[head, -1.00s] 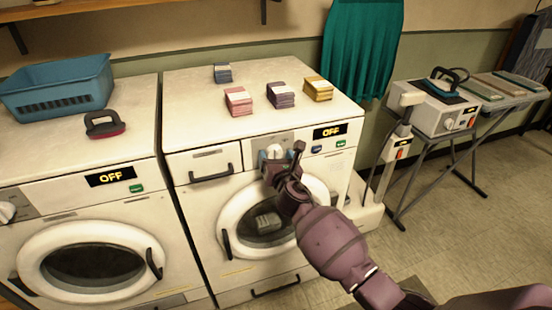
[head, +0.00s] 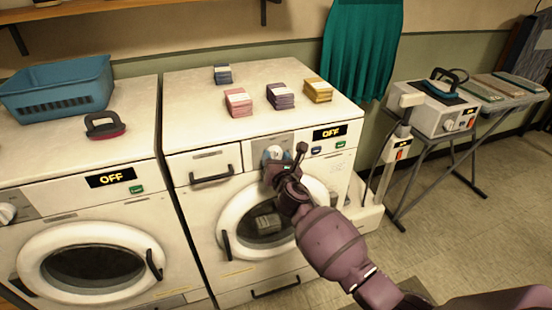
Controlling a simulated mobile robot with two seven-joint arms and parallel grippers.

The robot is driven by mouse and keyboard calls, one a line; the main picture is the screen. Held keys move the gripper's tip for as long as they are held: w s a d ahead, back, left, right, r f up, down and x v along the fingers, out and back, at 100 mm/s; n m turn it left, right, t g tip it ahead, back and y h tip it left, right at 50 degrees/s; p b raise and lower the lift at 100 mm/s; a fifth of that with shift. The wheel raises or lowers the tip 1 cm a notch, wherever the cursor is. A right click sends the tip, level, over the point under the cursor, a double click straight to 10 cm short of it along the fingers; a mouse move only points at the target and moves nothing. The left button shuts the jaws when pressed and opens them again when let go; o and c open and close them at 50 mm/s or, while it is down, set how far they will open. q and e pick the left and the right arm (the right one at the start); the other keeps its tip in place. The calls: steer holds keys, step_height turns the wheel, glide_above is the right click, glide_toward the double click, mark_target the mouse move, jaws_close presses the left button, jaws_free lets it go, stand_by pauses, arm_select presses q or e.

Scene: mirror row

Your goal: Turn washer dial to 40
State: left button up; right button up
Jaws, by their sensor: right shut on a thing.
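The washer (head: 262,80) in the middle has a white dial (head: 274,153) on a grey panel at its front. My right gripper (head: 276,161) is at the dial and shut on it. The fingers and wrist cover the lower part of the dial, and its scale and pointer are too small to read. The washer's display (head: 326,133) reads OFF. Its round door (head: 236,212) is closed, with a grey thing showing behind the glass. My left gripper is not in view.
Coloured cloth stacks (head: 281,96) lie on the washer top. A second washer (head: 50,155) stands at the left with a blue basket (head: 60,88) and a dark-handled brush (head: 104,125). At the right are an ironing station (head: 440,110) and open floor.

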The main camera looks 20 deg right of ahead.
steer(key=m, duration=0.4)
steer(key=shift+r+p, duration=0.1)
steer(key=shift+p, duration=0.3)
steer(key=m+p, duration=0.1)
steer(key=m, duration=0.3)
steer(key=shift+g+y, duration=0.3)
steer(key=shift+g, duration=0.1)
steer(key=m, duration=0.4)
steer(key=shift+m+p, duration=0.3)
steer(key=shift+p, duration=0.1)
steer(key=shift+m+y, duration=0.3)
steer(key=shift+m, duration=0.9)
steer(key=shift+d+m+y+p, duration=0.1)
steer(key=shift+m+y+p, duration=0.35)
steer(key=shift+m, duration=0.85)
steer(key=o, duration=0.9)
steer(key=shift+s, duration=0.1)
